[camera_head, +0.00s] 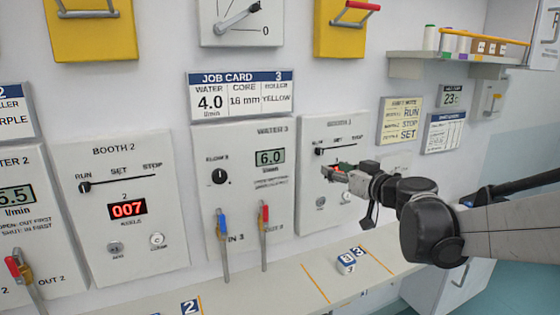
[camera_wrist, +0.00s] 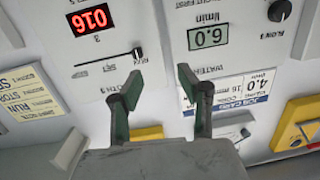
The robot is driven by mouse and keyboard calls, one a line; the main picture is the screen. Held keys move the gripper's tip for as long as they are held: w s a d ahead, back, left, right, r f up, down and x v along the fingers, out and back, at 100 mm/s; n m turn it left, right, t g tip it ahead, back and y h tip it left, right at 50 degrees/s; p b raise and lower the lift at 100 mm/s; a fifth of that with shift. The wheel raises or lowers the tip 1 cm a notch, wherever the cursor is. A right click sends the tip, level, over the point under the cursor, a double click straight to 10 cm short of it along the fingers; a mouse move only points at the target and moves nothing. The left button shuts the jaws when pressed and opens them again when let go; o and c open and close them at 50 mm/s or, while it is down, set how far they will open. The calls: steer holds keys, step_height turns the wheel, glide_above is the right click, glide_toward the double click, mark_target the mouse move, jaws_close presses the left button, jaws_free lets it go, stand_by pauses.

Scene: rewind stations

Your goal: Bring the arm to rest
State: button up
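My gripper (camera_head: 334,172) is in front of the right-hand booth panel (camera_head: 311,216) in the head view and hides part of it, including its number display. In the wrist view my gripper (camera_wrist: 158,80) has its two green-padded fingers spread apart with nothing between them. That view is upside down. It shows the booth 3 slider knob (camera_wrist: 138,53) at one end of its slot and a red display (camera_wrist: 89,20) reading 016. The arm (camera_head: 430,225) reaches in from the right, still extended towards the wall. I cannot tell whether the gripper touches the panel.
The water 3 panel (camera_head: 208,150) reads 6.0, with blue (camera_head: 222,222) and red (camera_head: 264,214) valve handles sticking out below. A job card (camera_head: 240,93) asks for 4.0. A shelf (camera_head: 408,58) juts out at upper right.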

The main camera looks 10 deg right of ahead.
steer(key=s+a+f+g+h, duration=0.1)
steer(key=s+a+f+g, duration=0.25)
steer(key=s, duration=0.45)
steer(key=s+a+f+g, duration=0.2)
steer(key=s+a+f, duration=0.2)
steer(key=s, duration=0.5)
steer(key=s+d+f+m+g+h, duration=0.1)
steer(key=s+d+f+m+h, duration=0.1)
steer(key=s, duration=0.5)
steer(key=s+d+f+m+g+h, duration=0.2)
steer(key=s+d+f+h, duration=0.1)
steer(key=s+f, duration=0.2)
steer(key=s, duration=0.2)
steer(key=shift+s+d+f, duration=0.15)
steer(key=shift+s+d, duration=0.1)
steer(key=shift+s, duration=0.15)
stand_by(0.6)
